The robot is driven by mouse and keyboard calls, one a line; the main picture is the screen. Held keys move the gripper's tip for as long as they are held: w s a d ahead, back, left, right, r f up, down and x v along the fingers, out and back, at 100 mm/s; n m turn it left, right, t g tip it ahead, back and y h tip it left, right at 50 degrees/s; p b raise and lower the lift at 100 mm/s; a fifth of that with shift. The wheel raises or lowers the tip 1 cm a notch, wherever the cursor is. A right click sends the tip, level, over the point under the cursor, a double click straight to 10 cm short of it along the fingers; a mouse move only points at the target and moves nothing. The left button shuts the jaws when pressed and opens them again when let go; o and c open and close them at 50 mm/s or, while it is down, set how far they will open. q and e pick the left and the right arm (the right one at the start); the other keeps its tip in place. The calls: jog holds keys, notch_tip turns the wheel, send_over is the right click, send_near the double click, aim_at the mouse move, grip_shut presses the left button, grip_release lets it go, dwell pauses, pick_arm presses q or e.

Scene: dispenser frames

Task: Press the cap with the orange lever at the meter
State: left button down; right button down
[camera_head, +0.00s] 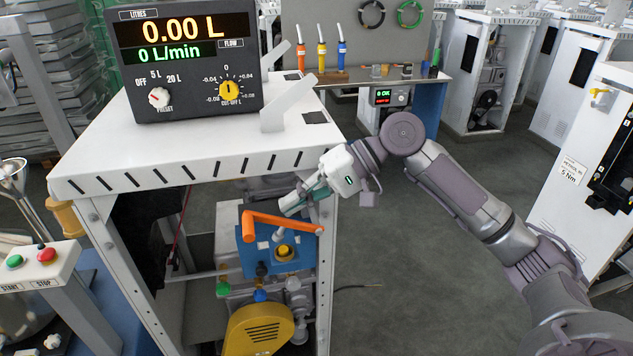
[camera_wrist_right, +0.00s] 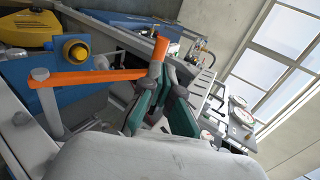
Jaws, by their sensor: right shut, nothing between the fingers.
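The orange lever (camera_head: 285,222) sits on the blue meter panel (camera_head: 246,258) inside the white frame. In the right wrist view, the orange lever (camera_wrist_right: 95,77) runs from a grey post to an upright orange handle (camera_wrist_right: 158,58). The yellow cap (camera_head: 284,251) is below the lever in the head view; the cap (camera_wrist_right: 76,48) also shows in the wrist view. My right gripper (camera_head: 288,207) is shut and empty, just above the lever. In the wrist view its teal-padded fingers (camera_wrist_right: 163,85) are close to the handle; contact cannot be told. My left gripper is out of view.
The white frame top (camera_head: 200,150) overhangs the meter, with a display box (camera_head: 185,60) on it. A white frame post (camera_head: 325,275) stands right of the panel. A yellow housing (camera_head: 258,330) is below. A START/STOP box (camera_head: 30,263) stands at left.

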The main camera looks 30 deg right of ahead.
aim_at(253, 227)
jog(key=p+x, duration=0.1)
jog(key=x, duration=0.5)
notch_tip(253, 227, down, 6)
jog(key=a+h+p, duration=0.2)
jog(key=p, duration=0.8)
jog(key=shift+w+a+g+h, duration=0.25)
jog(key=shift+a+g+h, duration=0.05)
jog(key=shift+g+h, duration=0.1)
jog(key=shift+s+f, duration=0.1)
